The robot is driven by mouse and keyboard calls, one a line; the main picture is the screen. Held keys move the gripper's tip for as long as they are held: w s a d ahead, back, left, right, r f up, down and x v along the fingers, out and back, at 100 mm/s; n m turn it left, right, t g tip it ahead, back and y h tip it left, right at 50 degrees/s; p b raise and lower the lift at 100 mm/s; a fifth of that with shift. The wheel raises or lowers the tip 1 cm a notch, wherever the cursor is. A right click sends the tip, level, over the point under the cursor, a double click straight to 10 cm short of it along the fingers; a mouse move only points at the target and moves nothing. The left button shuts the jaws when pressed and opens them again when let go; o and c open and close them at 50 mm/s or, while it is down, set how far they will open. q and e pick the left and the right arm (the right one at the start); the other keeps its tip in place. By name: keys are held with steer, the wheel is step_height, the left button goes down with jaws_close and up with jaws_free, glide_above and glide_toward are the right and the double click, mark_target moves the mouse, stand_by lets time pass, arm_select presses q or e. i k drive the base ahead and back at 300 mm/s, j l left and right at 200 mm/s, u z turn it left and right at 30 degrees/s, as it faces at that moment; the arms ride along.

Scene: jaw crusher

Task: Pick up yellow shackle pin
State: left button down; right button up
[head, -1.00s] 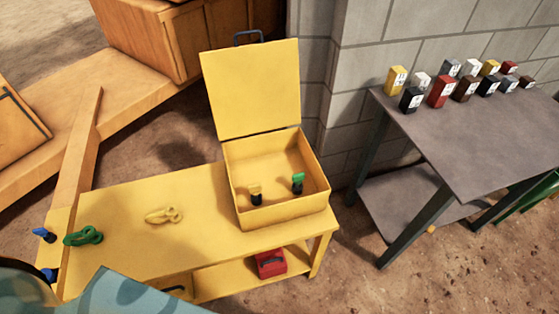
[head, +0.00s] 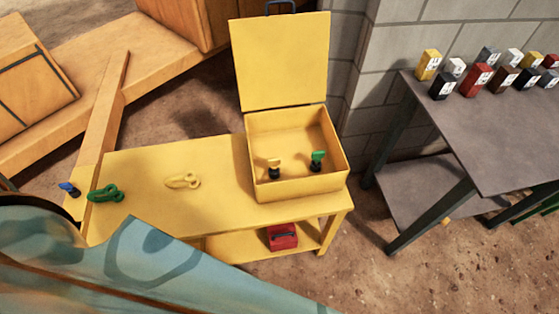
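A small piece with a yellow top and a black lower part (head: 274,168) stands inside the open yellow box, at the left of its floor; it looks like the yellow pin. A similar piece with a green top (head: 317,160) stands to its right in the same box. A yellow shackle (head: 182,180) lies on the yellow bench left of the box. A green shackle (head: 106,193) lies further left, and a small blue piece (head: 69,188) is at the bench's left end. Neither of my grippers is in view.
The yellow box (head: 298,187) has its lid (head: 281,62) raised at the back, on the right of the yellow bench (head: 225,213). A red case (head: 282,237) sits on the shelf below. A grey table (head: 470,140) with several small containers stands right. Something teal covers the lower left.

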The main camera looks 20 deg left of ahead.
mark_target(274, 163)
steer(key=u, duration=1.8)
steer(key=k+l+z, duration=0.1)
steer(key=z, duration=0.25)
steer(key=k+l+z, duration=0.1)
steer(key=l+z, duration=0.2)
